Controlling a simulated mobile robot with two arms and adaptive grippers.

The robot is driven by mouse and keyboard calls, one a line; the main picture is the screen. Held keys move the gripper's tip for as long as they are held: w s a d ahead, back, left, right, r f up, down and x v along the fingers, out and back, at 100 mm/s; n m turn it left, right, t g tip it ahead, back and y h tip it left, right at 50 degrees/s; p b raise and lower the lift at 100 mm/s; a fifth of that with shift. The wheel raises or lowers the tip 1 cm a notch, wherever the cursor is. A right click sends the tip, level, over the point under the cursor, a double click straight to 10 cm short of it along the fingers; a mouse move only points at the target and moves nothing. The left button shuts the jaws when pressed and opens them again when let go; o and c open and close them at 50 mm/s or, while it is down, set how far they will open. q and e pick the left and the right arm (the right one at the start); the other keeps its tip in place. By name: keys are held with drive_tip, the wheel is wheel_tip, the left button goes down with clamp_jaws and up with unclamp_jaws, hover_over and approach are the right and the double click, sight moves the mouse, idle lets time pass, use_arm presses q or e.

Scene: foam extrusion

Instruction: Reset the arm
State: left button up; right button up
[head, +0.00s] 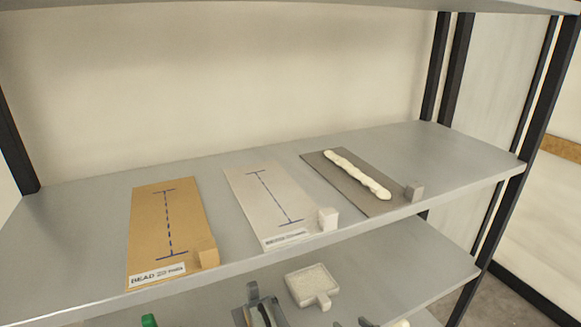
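Neither of my grippers shows in the head view, and no arm is clearly visible over the shelf. On the grey middle shelf (90,215) lie three boards in a row. The tan board (145,215) at left has a blue dashed line and a label reading "BEAD" with smaller text. The light grey board (240,190) in the middle has a similar blue line and a label too small to read. The dark grey board (322,168) at right carries a cream foam bead (358,175) along its length. Each board has a small block at its near right corner.
A lower shelf (430,270) holds a pale square tool (312,285) with a handle, a dark grey object (262,308) and a green-topped item (149,320) cut off below. Black posts (487,245) frame the shelving. An upper shelf (300,5) overhangs the top.

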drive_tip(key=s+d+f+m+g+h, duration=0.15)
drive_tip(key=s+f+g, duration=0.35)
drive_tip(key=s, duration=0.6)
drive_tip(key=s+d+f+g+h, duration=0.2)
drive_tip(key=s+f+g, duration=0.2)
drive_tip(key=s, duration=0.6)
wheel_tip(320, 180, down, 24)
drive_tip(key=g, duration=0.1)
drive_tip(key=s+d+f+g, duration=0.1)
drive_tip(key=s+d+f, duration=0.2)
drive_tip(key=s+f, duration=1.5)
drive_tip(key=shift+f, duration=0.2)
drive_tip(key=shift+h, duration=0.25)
